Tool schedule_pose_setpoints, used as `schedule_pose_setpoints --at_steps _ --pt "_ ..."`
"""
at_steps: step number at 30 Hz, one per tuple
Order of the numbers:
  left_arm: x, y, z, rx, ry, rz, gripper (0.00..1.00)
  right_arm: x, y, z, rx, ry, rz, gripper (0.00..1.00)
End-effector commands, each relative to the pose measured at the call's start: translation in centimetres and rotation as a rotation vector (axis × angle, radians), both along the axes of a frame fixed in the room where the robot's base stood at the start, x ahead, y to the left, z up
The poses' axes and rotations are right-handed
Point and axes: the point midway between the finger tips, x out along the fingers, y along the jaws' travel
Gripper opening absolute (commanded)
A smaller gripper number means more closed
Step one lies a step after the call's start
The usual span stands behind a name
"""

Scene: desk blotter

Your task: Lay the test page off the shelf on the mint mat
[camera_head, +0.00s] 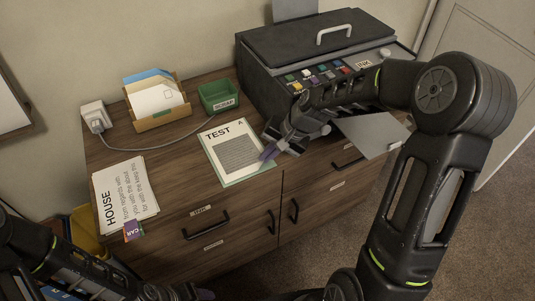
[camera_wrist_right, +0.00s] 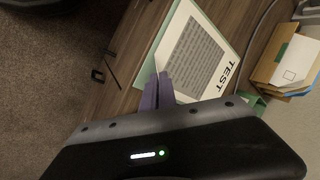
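The test page (camera_head: 229,138), white with a grey text block and the word TEST, lies over the mint mat (camera_head: 249,174) on the wooden cabinet top. Mint borders show along its edges, also in the right wrist view (camera_wrist_right: 151,64). My right gripper (camera_head: 269,152) is at the page's right edge, near its front corner. In the right wrist view its purple fingers (camera_wrist_right: 158,86) are close together with the page edge between them. My left gripper (camera_head: 199,293) is low at the bottom edge, mostly cut off, away from the page. The printer's grey shelf (camera_head: 376,133) is bare where it shows.
The dark printer (camera_head: 300,50) with coloured buttons stands at the back right. A green tray (camera_head: 218,96), a card holder (camera_head: 160,121) and a white plug adapter (camera_head: 95,115) with a cable are behind the mat. HOUSE sheets (camera_head: 126,190) lie at the left.

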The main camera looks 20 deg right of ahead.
Motion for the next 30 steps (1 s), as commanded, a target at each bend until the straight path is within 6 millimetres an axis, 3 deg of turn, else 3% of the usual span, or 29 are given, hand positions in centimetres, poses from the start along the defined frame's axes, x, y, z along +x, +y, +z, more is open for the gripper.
schedule_pose_setpoints --at_steps 5,17,23,30 --pt "0.0 0.0 -0.2 0.000 0.000 0.000 0.62 0.0 0.0 -0.2 0.000 0.000 0.000 0.11" --pt "0.0 0.0 0.1 0.000 0.000 0.000 0.62 -0.1 -0.2 0.5 -0.001 -0.001 -0.001 0.11" --pt "0.0 0.0 0.3 0.000 0.000 0.000 0.62 -1.0 -1.3 3.2 -0.002 -0.004 -0.003 0.11" --pt "0.0 0.0 0.7 0.000 0.000 0.000 0.62 -2.5 -3.0 7.7 -0.001 -0.005 -0.002 0.11"
